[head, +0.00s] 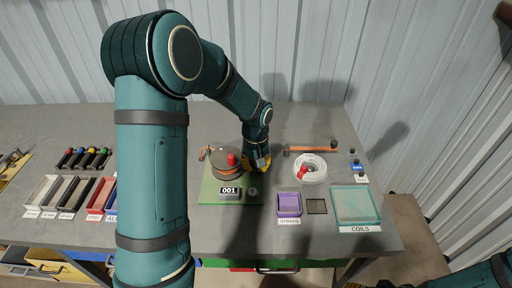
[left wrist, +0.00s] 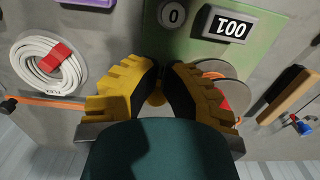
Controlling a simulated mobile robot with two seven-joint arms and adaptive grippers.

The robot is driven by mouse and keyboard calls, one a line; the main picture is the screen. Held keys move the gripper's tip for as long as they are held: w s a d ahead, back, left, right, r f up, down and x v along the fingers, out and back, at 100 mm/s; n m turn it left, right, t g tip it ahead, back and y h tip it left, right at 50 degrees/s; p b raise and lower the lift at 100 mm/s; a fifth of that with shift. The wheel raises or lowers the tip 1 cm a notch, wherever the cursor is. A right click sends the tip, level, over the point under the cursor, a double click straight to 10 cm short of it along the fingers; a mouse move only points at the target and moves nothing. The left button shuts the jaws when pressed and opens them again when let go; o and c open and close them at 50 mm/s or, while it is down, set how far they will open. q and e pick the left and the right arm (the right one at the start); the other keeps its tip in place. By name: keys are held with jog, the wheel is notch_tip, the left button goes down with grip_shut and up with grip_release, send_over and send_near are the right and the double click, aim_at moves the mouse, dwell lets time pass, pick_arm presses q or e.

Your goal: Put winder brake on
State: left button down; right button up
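The winder stands on a green base plate (head: 213,193) with a dark reel (head: 226,170), a red knob (head: 232,159) and a counter reading 001 (head: 230,190). In the left wrist view the reel (left wrist: 235,96) is partly behind a finger. My left gripper (head: 257,164) is low at the right side of the reel. In the left wrist view its yellow fingers (left wrist: 160,76) are close together around a small yellow-orange round part (left wrist: 157,98). I cannot tell whether they touch it. At the bottom edge of the head view, my right gripper (head: 362,286) is mostly cut off.
A white cable coil with a red band (head: 312,170) lies right of the winder, near an orange-handled tool (head: 309,149). Purple (head: 289,205) and clear teal (head: 355,206) trays stand in front. Several small bins (head: 70,194) stand at the left.

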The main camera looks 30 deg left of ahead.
pick_arm(q)
jog(key=shift+w+a+r+p, duration=0.35)
jog(key=shift+w+a+r, duration=0.1)
jog(key=shift+w, duration=0.15)
jog(key=shift+w+a+r+p, duration=0.2)
jog(key=shift+w+a, duration=0.2)
jog(key=shift+w, duration=0.25)
jog(key=shift+w+a+r+p, duration=0.1)
jog(key=shift+w+a+p, duration=0.2)
jog(key=shift+w, duration=0.35)
jog(key=shift+w+a+f, duration=0.15)
jog(key=shift+w+a, duration=0.3)
jog(key=shift+w, duration=0.15)
jog(key=shift+w+a+f, duration=0.25)
jog(key=shift+w+a, duration=0.1)
jog(key=shift+w, duration=0.25)
jog(key=shift+w+a+f, duration=0.2)
jog(key=shift+w+a, duration=0.15)
jog(key=shift+w, duration=0.25)
